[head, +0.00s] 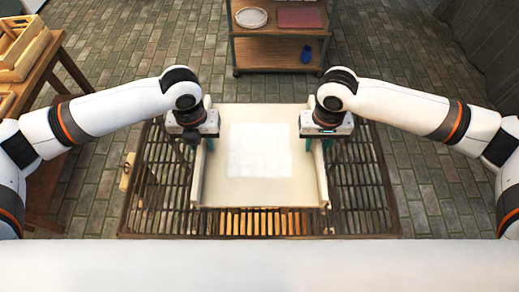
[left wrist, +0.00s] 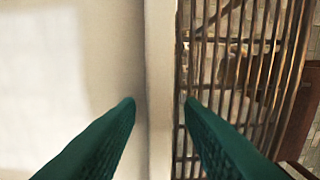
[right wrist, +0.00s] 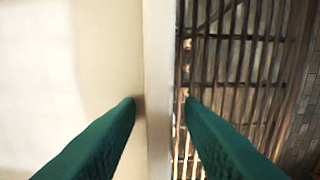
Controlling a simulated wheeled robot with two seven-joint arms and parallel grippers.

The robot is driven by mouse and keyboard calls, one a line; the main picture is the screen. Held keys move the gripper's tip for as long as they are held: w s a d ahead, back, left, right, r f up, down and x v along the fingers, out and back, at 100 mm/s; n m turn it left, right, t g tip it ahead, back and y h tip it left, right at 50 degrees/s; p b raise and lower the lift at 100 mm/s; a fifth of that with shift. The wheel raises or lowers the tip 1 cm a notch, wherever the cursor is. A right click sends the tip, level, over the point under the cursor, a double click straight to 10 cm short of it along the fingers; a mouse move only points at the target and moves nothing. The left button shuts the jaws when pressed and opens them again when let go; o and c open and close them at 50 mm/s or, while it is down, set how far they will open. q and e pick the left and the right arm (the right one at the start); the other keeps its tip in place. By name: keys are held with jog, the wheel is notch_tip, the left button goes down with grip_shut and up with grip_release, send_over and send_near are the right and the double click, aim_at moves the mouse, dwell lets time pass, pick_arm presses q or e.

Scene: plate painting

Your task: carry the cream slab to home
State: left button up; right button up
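The cream slab (head: 308,178) lies on a dark slatted metal rack (head: 368,190) in the middle of the head view. It has raised rims on its left and right sides and a paler square patch on top. My left gripper (head: 193,148) is at its left rim, and my right gripper (head: 327,144) is at its right rim. In the left wrist view the green fingers (left wrist: 160,103) stand on either side of the rim with small gaps. In the right wrist view the green fingers (right wrist: 160,103) straddle the other rim the same way. Both grippers look open.
A wheeled shelf (head: 275,50) stands beyond the rack, with a white round dish (head: 252,17), a reddish board (head: 299,17) and a blue item (head: 306,54). A wooden table (head: 50,75) with wooden crates (head: 22,50) is at the left. Brick floor is clear at the right.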

jog(key=shift+r, duration=0.15)
pick_arm(q)
notch_tip(320, 180, up, 12)
jog(key=shift+f, duration=0.2)
pick_arm(e)
notch_tip(320, 180, up, 12)
pick_arm(q)
jog(key=shift+s, duration=0.1)
pick_arm(e)
jog(key=shift+f, duration=0.2)
dwell(0.5)
